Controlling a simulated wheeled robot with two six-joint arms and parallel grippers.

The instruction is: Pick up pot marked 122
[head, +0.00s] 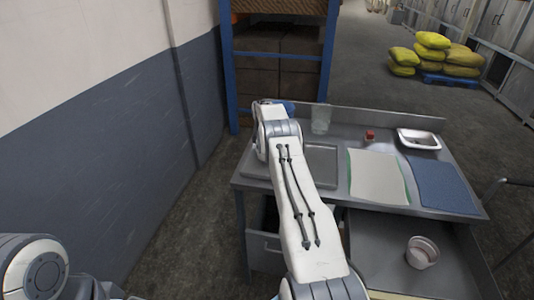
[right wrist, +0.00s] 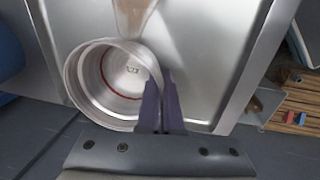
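A round, shiny metal pot (right wrist: 100,82) with a red ring inside shows in the right wrist view. A small dark mark is on its inner bottom, too small to read surely. My right gripper (right wrist: 161,78) is at its right rim, with one finger over the inside and one outside. The fingers are close together, pinching the pot's wall. The pot is at a steel tray (right wrist: 215,50). In the head view my right arm hides the gripper and this pot; part of the sunken steel tray (head: 322,165) shows beside the arm. My left gripper is out of view.
Another round metal pot (head: 422,253) stands on the lower steel surface (head: 375,250). On the table are a pale green-edged sheet (head: 377,177), a blue mat (head: 441,184), a white basin (head: 418,139), a clear container (head: 320,119) and a red item (head: 370,135).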

